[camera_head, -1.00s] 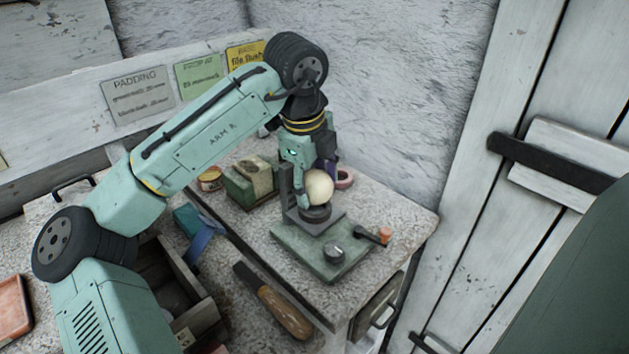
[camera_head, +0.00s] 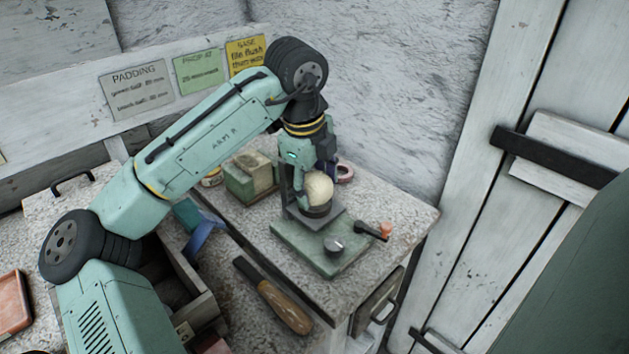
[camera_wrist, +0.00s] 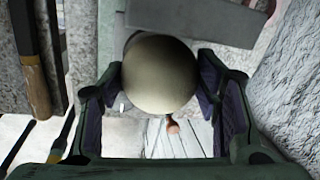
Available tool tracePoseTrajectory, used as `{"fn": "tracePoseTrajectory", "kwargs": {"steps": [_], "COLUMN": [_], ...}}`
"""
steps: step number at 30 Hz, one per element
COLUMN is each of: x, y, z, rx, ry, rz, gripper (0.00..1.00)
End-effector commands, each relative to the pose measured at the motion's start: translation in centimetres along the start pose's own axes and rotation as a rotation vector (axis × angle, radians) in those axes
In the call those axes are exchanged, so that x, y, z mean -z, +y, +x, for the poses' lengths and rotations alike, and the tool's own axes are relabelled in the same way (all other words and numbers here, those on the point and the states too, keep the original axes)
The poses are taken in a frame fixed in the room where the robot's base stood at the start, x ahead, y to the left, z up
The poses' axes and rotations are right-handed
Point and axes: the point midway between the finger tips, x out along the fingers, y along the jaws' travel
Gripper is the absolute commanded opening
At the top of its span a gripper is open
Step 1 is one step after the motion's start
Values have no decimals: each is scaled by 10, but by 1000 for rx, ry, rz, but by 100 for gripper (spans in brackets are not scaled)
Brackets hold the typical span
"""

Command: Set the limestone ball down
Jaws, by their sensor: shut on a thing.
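The limestone ball (camera_head: 318,188) is pale cream and round. In the head view it is at the black round seat (camera_head: 317,210) of a green bench device (camera_head: 318,250); whether it touches the seat I cannot tell. My gripper (camera_head: 308,186) points down from above with its fingers on the ball's sides. In the wrist view the ball (camera_wrist: 160,74) fills the space between the two dark finger pads, and my gripper (camera_wrist: 160,85) is shut on it. The ball hides most of the seat there.
The device has a dark upright plate, a knob (camera_head: 334,244) and an orange-tipped lever (camera_head: 386,229). A wooden-handled tool (camera_head: 284,306) lies in front. An open drawer (camera_head: 205,306) is at the left.

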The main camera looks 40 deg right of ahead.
Motion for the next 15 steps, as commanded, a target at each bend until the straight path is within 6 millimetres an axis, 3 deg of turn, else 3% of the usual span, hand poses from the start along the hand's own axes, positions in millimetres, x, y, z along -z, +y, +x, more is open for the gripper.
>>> {"fn": "tracePoseTrajectory", "kwargs": {"steps": [7, 8, 15], "x": [0, 0, 0], "y": [1, 0, 1], "z": [5, 4, 4], "rx": [2, 2, 1], "ry": [-1, -1, -1], "rz": [0, 0, 0], "gripper": [13, 59, 75]}}
